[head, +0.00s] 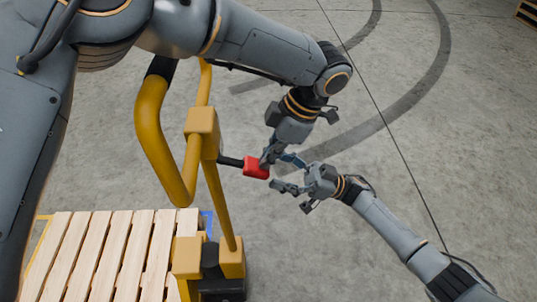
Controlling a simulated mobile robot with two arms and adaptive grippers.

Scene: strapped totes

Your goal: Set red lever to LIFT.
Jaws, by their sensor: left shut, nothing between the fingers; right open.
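The red lever's knob (255,169) sits at the end of a short black rod that sticks out to the right from the yellow handle post (202,128). Any lever marking, including LIFT, cannot be made out. My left gripper (265,160) reaches down from above. It is shut and empty, with its tips at the knob's upper right edge; whether they touch it I cannot tell. My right gripper (284,173) comes in from the lower right. It is open and empty, its fingers pointing left toward the knob, just right of it and close beside the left gripper.
The yellow handle loop (150,135) stands left of the lever, close to my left arm. A slatted wooden pallet (105,250) lies at the lower left. The concrete floor to the right is clear, with dark curved marks. A striped object (528,12) is at the far top right.

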